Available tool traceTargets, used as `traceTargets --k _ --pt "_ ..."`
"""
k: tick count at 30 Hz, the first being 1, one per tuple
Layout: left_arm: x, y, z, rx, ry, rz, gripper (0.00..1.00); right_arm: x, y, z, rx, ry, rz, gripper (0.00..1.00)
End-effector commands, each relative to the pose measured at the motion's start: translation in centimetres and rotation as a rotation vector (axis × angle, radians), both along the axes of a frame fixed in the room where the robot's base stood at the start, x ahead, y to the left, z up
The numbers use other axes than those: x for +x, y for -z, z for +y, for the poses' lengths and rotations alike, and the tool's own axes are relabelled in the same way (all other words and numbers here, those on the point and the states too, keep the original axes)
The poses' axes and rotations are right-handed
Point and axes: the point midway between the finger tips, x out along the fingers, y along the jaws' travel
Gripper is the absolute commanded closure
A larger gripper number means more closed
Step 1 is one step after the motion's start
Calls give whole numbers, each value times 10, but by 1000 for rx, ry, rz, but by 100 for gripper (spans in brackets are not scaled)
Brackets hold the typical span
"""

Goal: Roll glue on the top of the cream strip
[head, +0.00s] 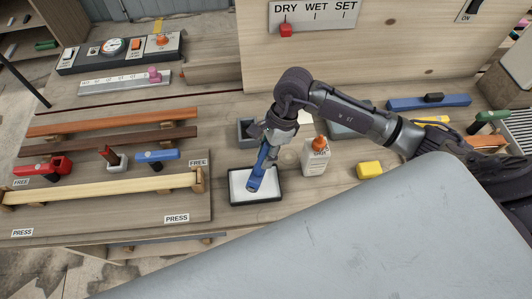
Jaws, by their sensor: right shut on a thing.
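The cream strip (100,189) lies along the front of the work board, at the left, with a wooden end block (199,181) at its right end. My right gripper (268,148) is shut on a blue-handled roller (258,174), which points down into a black tray (281,186) of white glue. The roller's lower end is over or in the glue; I cannot tell if it touches. A white glue bottle (315,158) with an orange cap stands right of the tray. My left gripper is not in view.
Orange-brown (110,121) and dark brown strips (110,141) lie behind the cream one. Red (45,167) and blue clamps (158,156) sit between. A yellow block (369,170) is right of the bottle. A DRY/WET/SET panel (315,14) stands at the back.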

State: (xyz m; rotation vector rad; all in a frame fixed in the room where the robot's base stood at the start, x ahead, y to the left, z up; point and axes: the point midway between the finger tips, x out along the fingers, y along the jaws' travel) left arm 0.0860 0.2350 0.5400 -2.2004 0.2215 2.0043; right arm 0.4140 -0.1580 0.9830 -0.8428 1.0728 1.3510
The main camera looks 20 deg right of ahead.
Motion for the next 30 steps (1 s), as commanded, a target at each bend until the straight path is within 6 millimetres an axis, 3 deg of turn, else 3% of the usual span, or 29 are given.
traceTargets --k 30 --pt "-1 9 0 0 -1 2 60 0 8 0 1 0 -1 100"
